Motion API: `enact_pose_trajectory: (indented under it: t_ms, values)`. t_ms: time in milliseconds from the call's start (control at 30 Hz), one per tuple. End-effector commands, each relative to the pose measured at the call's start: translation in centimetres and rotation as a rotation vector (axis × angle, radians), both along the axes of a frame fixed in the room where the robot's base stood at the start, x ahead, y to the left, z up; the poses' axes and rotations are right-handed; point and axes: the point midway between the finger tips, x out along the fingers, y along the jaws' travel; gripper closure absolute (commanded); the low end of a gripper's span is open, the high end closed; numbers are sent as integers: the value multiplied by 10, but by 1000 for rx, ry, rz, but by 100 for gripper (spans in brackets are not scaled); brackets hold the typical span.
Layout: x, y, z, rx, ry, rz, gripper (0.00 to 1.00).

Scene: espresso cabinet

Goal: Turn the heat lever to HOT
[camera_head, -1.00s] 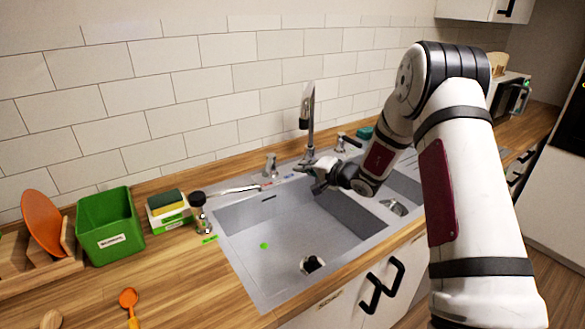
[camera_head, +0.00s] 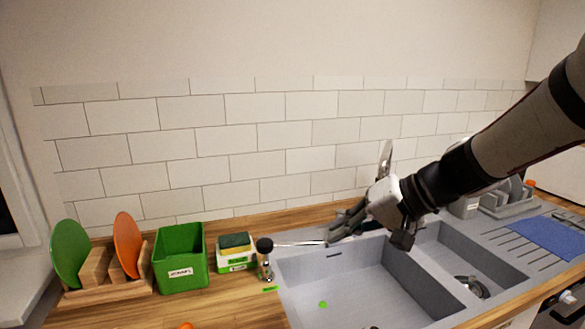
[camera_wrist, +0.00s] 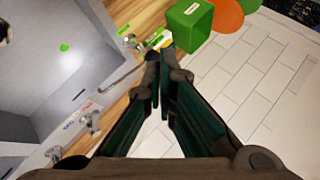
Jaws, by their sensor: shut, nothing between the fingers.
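A long slim metal bar (camera_head: 300,244) lies along the sink's back left rim, between a black-capped fitting (camera_head: 265,260) and my gripper (camera_head: 332,236). I cannot tell whether this bar is the heat lever. In the wrist view the bar (camera_wrist: 118,76) runs toward a chrome post (camera_wrist: 91,121) beside small red (camera_wrist: 86,105) and blue (camera_wrist: 68,125) marks, too small to read. My gripper (camera_wrist: 154,62) is shut and empty, its tips near the backsplash side of the bar. Contact with it cannot be told. In the head view my gripper hides the post.
The sink (camera_head: 345,293) lies in front, with a tall faucet (camera_head: 385,155) partly behind my gripper. A green box (camera_head: 180,257), a sponge holder (camera_head: 237,260) and a rack with a green plate (camera_head: 69,255) and an orange plate (camera_head: 127,245) stand left. The tiled wall (camera_head: 225,150) is close behind.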

Motion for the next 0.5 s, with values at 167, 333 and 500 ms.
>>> enact_pose_trajectory:
  t_ms: [167,333,500]
  values:
    - [-75,-4,12,-194,25,60,100]
    - [-136,-26,14,-394,30,60,100]
    - [-183,-58,14,-586,0,15,100]
